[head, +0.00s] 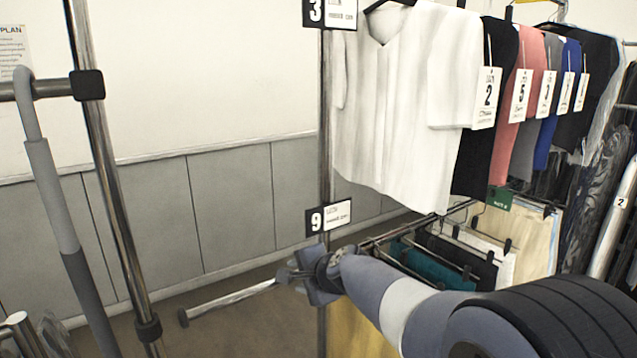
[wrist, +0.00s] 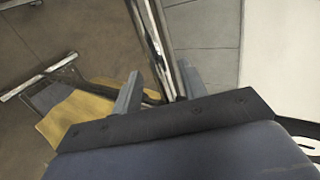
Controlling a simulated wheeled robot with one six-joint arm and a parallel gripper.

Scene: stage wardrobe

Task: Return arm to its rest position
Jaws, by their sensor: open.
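My gripper (head: 303,276) shows in the head view at the end of my arm, which reaches in from the lower right. It is beside the upright post of the garment rack, below the number 9 sign. In the wrist view my gripper (wrist: 160,90) has its two fingers apart with no object held between them. A rack post lies just beyond the fingers there; I cannot tell whether they touch it.
A rack of tagged garments (head: 400,100) hangs at the right, with a lower rail of hangers (head: 450,250). A number 9 sign (head: 328,218) is on its post. A chrome pole (head: 112,190) stands at the left. Open floor (head: 235,315) lies between.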

